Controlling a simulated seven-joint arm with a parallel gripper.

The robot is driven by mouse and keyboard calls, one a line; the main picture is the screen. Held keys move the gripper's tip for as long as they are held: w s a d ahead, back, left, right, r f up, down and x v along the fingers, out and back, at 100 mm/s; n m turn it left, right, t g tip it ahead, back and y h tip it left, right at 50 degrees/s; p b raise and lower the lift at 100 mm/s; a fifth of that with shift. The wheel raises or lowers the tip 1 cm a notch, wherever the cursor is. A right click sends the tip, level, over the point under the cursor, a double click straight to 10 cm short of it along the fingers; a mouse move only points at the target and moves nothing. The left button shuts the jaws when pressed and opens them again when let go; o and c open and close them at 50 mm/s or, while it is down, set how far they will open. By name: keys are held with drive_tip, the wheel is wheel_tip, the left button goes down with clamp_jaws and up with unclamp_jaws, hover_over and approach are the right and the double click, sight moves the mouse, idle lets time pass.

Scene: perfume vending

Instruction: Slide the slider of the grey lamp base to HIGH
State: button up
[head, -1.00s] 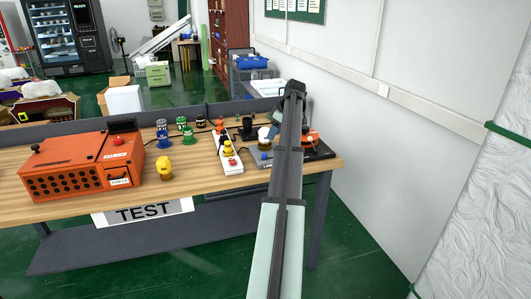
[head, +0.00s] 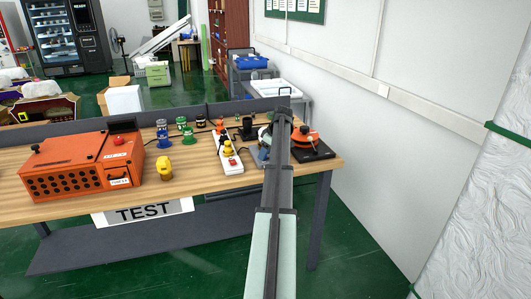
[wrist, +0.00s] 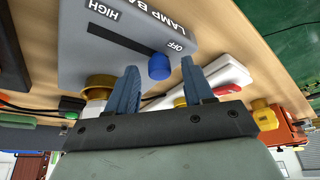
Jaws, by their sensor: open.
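The grey lamp base (wrist: 125,55) fills the upper middle of the wrist view. A dark slot (wrist: 120,32) runs across it, with HIGH at the left end and OFF at the right. The blue slider knob (wrist: 159,67) sits at the OFF end. My gripper (wrist: 159,72) is open, its two blue-grey fingers reaching toward the base. The knob appears between the fingertips; I cannot tell whether either finger touches it. In the head view my arm hides most of the lamp base (head: 257,158).
A white power strip (head: 231,160) with plugs lies left of the lamp base. A black plate (head: 316,151) with an orange part stands at its right. A yellow figure (head: 165,168) and an orange machine (head: 75,165) are farther left. The wall is beyond the table's right end.

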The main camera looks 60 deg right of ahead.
clamp_jaws()
idle(0.4)
